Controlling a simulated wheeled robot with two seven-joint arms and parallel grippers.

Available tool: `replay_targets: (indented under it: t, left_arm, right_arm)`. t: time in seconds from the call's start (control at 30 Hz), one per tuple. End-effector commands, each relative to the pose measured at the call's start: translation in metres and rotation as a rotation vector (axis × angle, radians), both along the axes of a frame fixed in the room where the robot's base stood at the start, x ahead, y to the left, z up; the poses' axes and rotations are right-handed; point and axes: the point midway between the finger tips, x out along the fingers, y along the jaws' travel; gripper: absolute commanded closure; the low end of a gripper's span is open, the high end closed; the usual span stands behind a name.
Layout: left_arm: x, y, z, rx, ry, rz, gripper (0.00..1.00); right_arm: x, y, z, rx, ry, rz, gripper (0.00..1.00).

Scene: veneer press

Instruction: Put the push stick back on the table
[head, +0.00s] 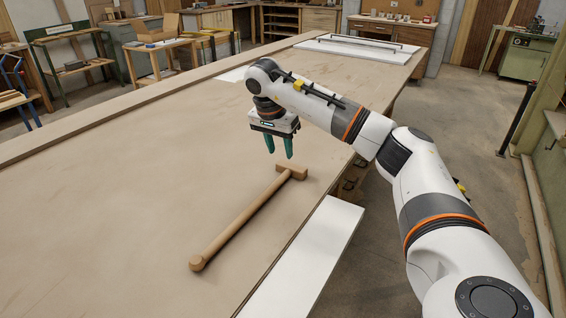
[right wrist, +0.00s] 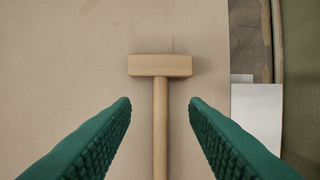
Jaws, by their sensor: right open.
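The push stick (head: 242,222) is a wooden rod with a crosspiece at one end and a rounded knob at the other. It lies flat on the large brown table (head: 120,200), near its right edge, with the crosspiece at the far end. My right gripper (head: 279,156) is open and empty above the table, just beyond and above the crosspiece. In the right wrist view the push stick (right wrist: 160,66) shows crosspiece up, its rod running down between the two spread green fingers, which are apart from it. My left gripper is not in view.
A white panel (head: 305,260) runs along the table's right edge at a lower level. White boards with a bar (head: 358,48) lie at the table's far end. Workbenches stand along the back. The table's left and middle are clear.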

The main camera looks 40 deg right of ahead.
Motion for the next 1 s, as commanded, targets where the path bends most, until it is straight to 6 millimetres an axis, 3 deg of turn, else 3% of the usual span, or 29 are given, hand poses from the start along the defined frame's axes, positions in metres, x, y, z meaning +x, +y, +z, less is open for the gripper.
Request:
replay_targets:
  t: [0.1,0.23,0.87,1.0]
  left_arm:
    - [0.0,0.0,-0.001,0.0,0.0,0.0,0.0]
    - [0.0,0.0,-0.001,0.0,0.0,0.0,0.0]
    - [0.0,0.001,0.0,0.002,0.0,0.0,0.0]
    - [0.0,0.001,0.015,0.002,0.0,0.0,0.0]
  right_arm:
    - [0.0,0.005,0.019,0.0,-0.002,0.0,0.59]
    - [-0.001,0.007,0.03,-0.001,0.0,0.0,0.59]
    - [-0.001,0.008,0.034,0.0,0.001,-0.001,0.59]
    - [-0.001,0.008,0.05,0.0,0.0,-0.001,0.59]
